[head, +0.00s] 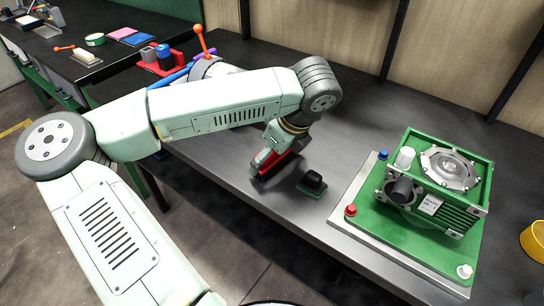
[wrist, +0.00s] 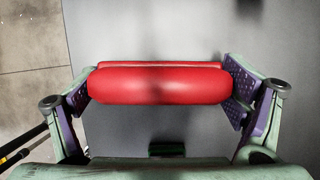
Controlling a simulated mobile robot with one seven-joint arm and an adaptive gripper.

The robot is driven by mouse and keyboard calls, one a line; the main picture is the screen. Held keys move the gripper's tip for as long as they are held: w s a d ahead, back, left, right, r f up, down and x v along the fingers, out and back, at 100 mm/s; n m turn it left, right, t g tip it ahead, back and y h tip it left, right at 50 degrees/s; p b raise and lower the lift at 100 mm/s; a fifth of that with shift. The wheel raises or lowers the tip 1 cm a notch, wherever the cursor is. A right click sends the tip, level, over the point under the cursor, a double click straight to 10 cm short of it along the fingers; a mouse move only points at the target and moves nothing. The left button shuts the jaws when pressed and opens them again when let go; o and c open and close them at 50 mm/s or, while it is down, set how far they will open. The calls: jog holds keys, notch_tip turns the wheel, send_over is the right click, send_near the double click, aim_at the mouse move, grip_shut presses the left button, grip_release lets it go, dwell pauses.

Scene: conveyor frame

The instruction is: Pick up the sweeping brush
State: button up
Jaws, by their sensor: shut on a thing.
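The sweeping brush (wrist: 157,84) has a rounded red body and lies crosswise between my gripper's two purple finger pads in the wrist view. My gripper (wrist: 160,88) is shut on it, with one pad at each end. In the head view the brush (head: 278,160) shows as a red body with dark bristles below, under the end of my arm at the front part of the dark table. The bristles look at or very near the table top; I cannot tell whether they touch. My gripper fingers are mostly hidden there.
A small black and green block (head: 313,183) stands just right of the brush. Farther right, a green-framed machine (head: 440,185) sits on a grey plate (head: 372,170) with red and blue knobs. A red holder (head: 172,64) stands behind my arm. The back middle table is clear.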

jog(key=shift+r, duration=0.1)
jog(key=shift+c, duration=0.4)
jog(key=shift+r+b, duration=0.55)
jog(key=shift+r, duration=0.3)
jog(key=shift+s+a+r+b, duration=0.2)
jog(key=shift+s+r+b, duration=0.1)
jog(key=shift+r, duration=0.1)
jog(key=shift+s+a+r+b, duration=0.15)
jog(key=shift+a+r+b, duration=0.05)
jog(key=shift+r+b, duration=0.15)
jog(key=s+a+r+b, duration=0.1)
jog(key=s+a+b, duration=0.2)
jog(key=s+a, duration=0.6)
jog(key=s, duration=0.2)
jog(key=shift+s+r+b, duration=0.35)
jog(key=shift+s+b, duration=0.05)
